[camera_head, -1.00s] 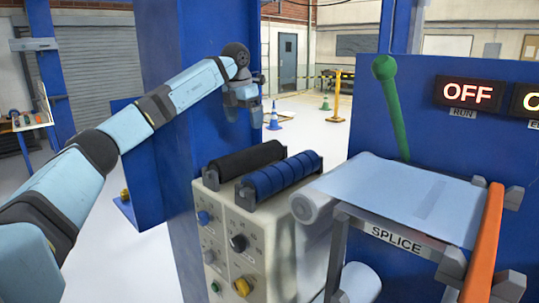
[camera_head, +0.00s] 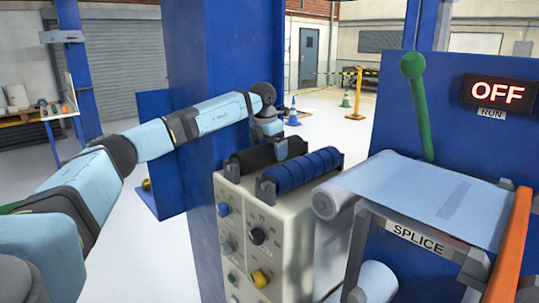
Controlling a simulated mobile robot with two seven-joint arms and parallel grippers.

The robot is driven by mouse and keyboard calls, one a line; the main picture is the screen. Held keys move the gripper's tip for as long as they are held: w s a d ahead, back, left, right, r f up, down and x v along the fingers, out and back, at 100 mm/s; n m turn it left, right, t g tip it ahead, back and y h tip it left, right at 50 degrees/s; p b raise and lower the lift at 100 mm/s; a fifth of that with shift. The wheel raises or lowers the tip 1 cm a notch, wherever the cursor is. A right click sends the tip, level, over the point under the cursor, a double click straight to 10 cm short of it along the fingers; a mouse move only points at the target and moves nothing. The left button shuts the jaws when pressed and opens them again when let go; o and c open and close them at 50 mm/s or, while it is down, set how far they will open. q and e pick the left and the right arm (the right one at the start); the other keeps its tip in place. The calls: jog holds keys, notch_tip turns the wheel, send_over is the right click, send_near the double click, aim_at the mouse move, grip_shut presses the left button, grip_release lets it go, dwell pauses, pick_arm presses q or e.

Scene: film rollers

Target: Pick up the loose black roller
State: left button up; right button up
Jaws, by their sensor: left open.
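The black roller (camera_head: 250,161) lies across the top of a grey control cabinet (camera_head: 286,236), behind a blue ribbed roller (camera_head: 303,170). Its right part is partly hidden by my left gripper. My left gripper (camera_head: 281,150) is open and points down at the black roller, close over its right half. I cannot tell whether the fingers touch it. The left arm reaches in from the left side. My right gripper is not in view.
A blue post (camera_head: 190,60) stands just behind and left of the cabinet. To the right are a film web (camera_head: 420,190) on a SPLICE frame, a green lever (camera_head: 416,95) and an orange bar (camera_head: 512,245). Cones and a yellow barrier stand far back on open floor.

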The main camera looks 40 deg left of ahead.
pick_arm(q)
jog(key=shift+w+f, duration=0.15)
jog(key=shift+f, duration=0.55)
jog(key=shift+r, duration=0.1)
jog(key=c, duration=1.4)
jog(key=shift+o, duration=0.2)
